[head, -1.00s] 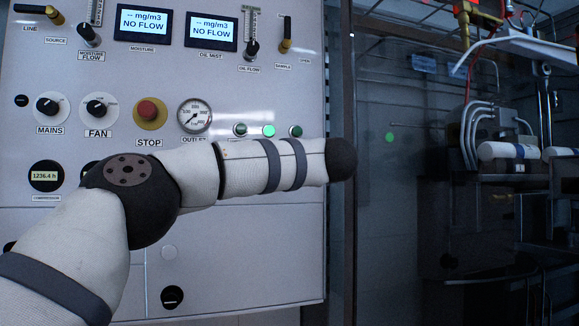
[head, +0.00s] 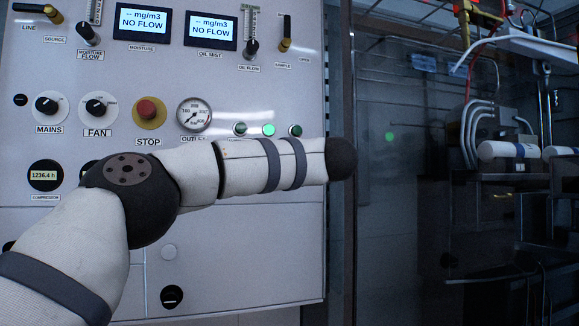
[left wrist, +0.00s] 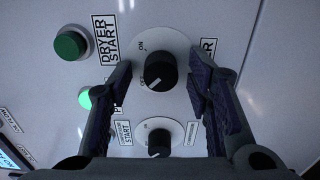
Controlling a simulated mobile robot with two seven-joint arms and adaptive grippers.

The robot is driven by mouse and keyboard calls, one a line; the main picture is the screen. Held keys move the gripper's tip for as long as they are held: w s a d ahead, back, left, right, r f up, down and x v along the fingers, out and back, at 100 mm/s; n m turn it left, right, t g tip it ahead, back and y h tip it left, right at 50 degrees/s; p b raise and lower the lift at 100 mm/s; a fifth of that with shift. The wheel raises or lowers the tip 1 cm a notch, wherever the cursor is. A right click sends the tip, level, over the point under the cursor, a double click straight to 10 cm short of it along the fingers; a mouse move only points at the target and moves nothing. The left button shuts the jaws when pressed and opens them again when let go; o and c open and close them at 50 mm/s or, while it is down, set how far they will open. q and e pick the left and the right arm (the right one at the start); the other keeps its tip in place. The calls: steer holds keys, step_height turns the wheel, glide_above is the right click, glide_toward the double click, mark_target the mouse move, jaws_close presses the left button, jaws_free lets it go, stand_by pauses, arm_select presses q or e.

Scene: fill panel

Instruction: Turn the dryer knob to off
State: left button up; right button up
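In the left wrist view a black round knob (left wrist: 160,70) sits on a white dial marked ON, with more lettering partly hidden at lower left. Its white mark lies at the lower left, near that lettering. A label (left wrist: 208,48) beside it is partly covered by a finger and ends in "ER", so it may be the dryer knob. My left gripper (left wrist: 161,80) is open, with one finger on each side of this knob. I cannot tell whether they touch it. In the head view my left arm crosses the panel; the gripper and this knob are hidden. My right gripper is not in view.
A second knob (left wrist: 159,142) is just below. A green DRYER START button (left wrist: 71,44) and a lit green button (left wrist: 86,97) are at left. The head view shows MAINS (head: 48,106) and FAN (head: 98,106) knobs and a red STOP button (head: 148,110).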

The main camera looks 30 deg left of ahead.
arm_select(q)
steer(key=v, duration=1.2)
